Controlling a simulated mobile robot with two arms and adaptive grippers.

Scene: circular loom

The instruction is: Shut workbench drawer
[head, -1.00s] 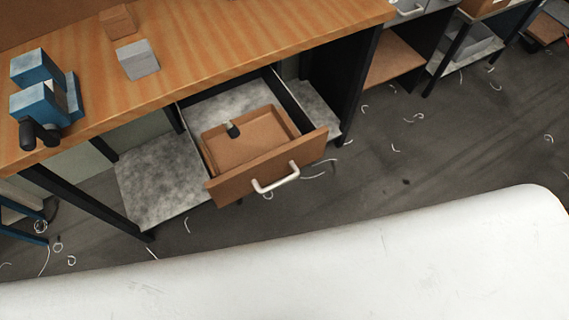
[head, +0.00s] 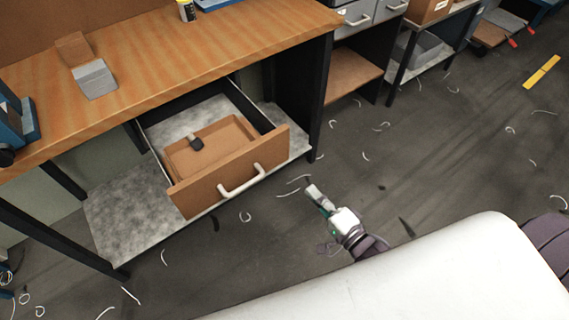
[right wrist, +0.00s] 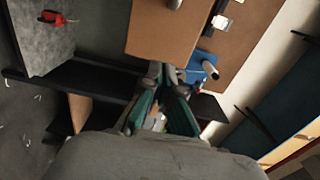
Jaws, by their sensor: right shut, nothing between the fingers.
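The workbench (head: 230,47) has an open wooden drawer, its front panel (head: 200,194) pulled well out from under the top. A pale bar handle (head: 242,181) is on the front. Inside lies a brown tray (head: 228,140) with a small dark object (head: 196,143) in it. My right gripper (head: 312,190) is to the right of the drawer front, apart from it, with its fingers closed and empty. In the right wrist view the fingers (right wrist: 167,72) come together near the picture's middle. My left gripper is not in view.
A vise (head: 14,125) and a grey block (head: 94,79) stand on the bench top. A lower grey shelf (head: 125,215) lies under the drawer. The dark floor (head: 420,150) to the right is open, with scattered pale thread scraps.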

